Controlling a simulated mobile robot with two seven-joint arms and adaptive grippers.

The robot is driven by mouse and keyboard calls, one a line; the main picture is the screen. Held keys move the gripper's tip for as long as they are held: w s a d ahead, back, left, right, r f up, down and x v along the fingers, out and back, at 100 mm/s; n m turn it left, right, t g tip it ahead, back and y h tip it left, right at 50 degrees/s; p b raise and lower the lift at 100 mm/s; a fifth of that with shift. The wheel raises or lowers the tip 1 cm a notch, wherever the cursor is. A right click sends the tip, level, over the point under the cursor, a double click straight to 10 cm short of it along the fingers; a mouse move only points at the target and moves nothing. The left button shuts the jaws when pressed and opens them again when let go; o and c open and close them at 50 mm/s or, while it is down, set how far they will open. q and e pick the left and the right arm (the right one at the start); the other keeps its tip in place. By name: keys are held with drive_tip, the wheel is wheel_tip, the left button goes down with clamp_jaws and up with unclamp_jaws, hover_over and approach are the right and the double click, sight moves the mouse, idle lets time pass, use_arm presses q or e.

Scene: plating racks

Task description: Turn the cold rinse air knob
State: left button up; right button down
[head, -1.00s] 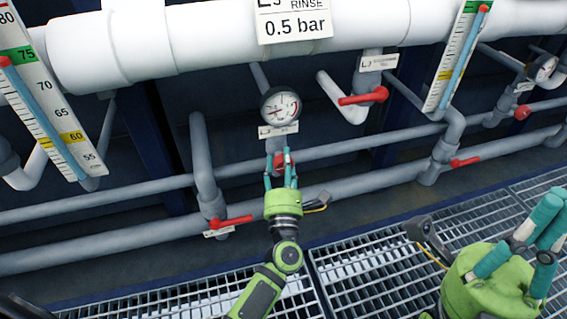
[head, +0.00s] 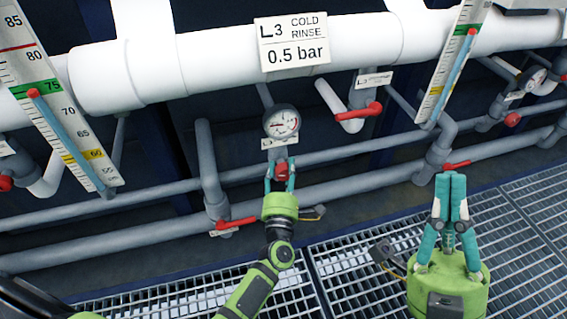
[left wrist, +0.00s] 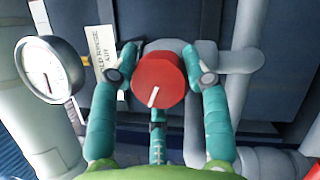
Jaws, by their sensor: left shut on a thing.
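The cold rinse air knob (head: 281,176) is a small round red knob below a round pressure gauge (head: 281,123). In the left wrist view the red knob (left wrist: 160,72) faces me, its white mark pointing down and slightly left. A partly readable "rinse air" label (left wrist: 104,66) is beside it. My left gripper (head: 280,168) is shut on the knob, with teal fingers on both sides, as the left wrist view (left wrist: 159,58) also shows. The gauge dial (left wrist: 48,70) is at left there. My right gripper (head: 451,176) is shut and empty, pointing up over the grating.
A white pipe (head: 215,58) with a sign (head: 292,43) reading "L3 cold rinse 0.5 bar" runs above. Red lever valves (head: 360,111) (head: 236,223) sit on nearby grey pipes. Tall thermometer scales (head: 60,118) flank the gauge. Metal grating (head: 335,275) covers the floor.

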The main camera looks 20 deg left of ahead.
use_arm(q)
drive_tip(key=shift+d+r+m, duration=0.2)
drive_tip(key=shift+r+m, duration=0.05)
drive_tip(key=shift+m, duration=0.05)
drive_tip(key=shift+m+p, duration=0.5)
drive_tip(key=shift+p, duration=0.45)
drive_tip(key=shift+f+m+g+h+p, duration=0.15)
drive_tip(key=shift+m+g+h+p, duration=0.2)
drive_tip(key=shift+m+p, duration=0.2)
drive_tip(key=shift+d, duration=0.1)
use_arm(e)
drive_tip(key=w+d+f+m+g+h, duration=0.1)
drive_tip(key=w+f+g+h, duration=0.3)
drive_tip(key=f, duration=0.3)
drive_tip(key=w+d+f+m+g+h, duration=0.1)
drive_tip(key=w+f+m+g+h, duration=0.1)
drive_tip(key=w+f+g+h, duration=0.2)
drive_tip(key=shift+w+f, duration=0.2)
drive_tip(key=shift+f, duration=1.4)
use_arm(q)
drive_tip(key=o, duration=1.1)
drive_tip(key=shift+f, duration=0.1)
drive_tip(key=shift+o, duration=0.2)
